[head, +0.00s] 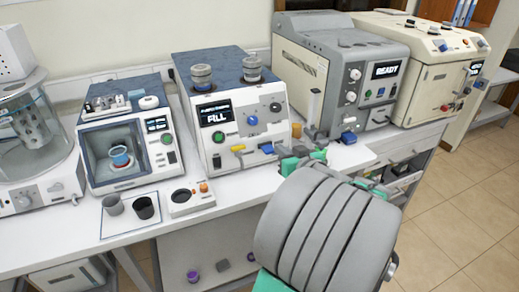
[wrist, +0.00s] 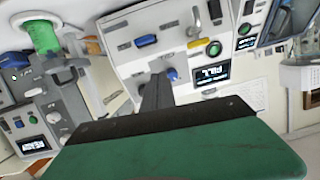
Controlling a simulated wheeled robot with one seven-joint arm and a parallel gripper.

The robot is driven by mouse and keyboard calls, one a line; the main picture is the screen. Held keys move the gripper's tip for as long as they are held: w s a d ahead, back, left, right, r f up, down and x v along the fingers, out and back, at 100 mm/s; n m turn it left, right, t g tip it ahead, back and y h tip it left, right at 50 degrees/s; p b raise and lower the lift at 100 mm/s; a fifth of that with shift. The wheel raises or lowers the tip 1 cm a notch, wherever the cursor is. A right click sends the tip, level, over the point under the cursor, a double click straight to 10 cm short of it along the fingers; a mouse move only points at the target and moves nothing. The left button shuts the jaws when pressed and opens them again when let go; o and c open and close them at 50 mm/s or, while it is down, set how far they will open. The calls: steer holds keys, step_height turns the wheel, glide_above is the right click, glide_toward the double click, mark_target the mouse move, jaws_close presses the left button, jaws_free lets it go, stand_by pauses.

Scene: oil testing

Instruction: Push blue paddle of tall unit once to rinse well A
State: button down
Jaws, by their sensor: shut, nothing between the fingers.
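The tall unit (head: 215,135) is a pale box with a dark top, two round wells and a lit FILL display. Its blue paddle (head: 267,148) sticks out low on the front, right of a yellow paddle (head: 238,149). In the wrist view the unit appears upside down, with the blue paddle (wrist: 145,41) at top centre. My gripper (head: 286,151) is shut and empty, just right of the blue paddle in the head view. In the wrist view the closed fingers (wrist: 157,88) point at the unit's front, near its blue knob (wrist: 172,74). A gap to the paddle shows there.
A grey unit (head: 335,75) with a READY display stands to the right, with its own blue part (head: 348,137) and an upright tube (head: 313,105) in front.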

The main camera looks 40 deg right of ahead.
steer(key=shift+s+d+r+h, duration=0.2)
steer(key=shift+s+d+h, duration=0.1)
steer(key=shift+d, duration=0.35)
steer(key=shift+w, duration=0.1)
steer(key=p, duration=0.3)
glide_above(268, 149)
steer(key=s, duration=0.3)
step_height(268, 149, down, 2)
steer(key=f, duration=0.4)
steer(key=shift+w+a+f+p, duration=0.25)
steer(key=shift+w+p, duration=0.15)
